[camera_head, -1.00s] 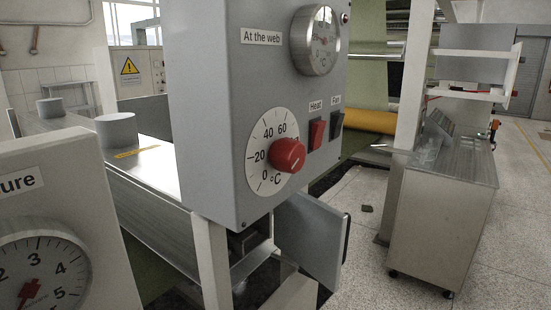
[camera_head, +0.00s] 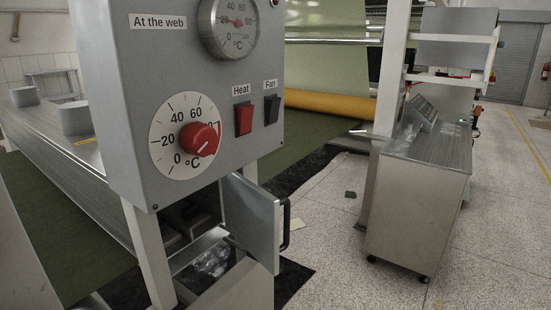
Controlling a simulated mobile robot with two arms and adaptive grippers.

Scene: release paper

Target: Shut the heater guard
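A grey hinged panel (camera_head: 250,222) with a black handle (camera_head: 286,223) on its outer edge stands swung open below the grey control box (camera_head: 170,75). I take it to be the heater guard, though no label on it shows. The opening beside it is dark, with metal parts (camera_head: 190,220) inside and clear, crumpled-looking material (camera_head: 212,262) low down. Neither of my grippers is in view, and nothing touches the panel.
The box bears a red dial knob (camera_head: 199,139), a red Heat switch (camera_head: 244,118) and a black Fan switch (camera_head: 272,109). A steel cabinet (camera_head: 417,205) on castors stands at the right. Speckled floor (camera_head: 325,240) between it and the panel is mostly clear.

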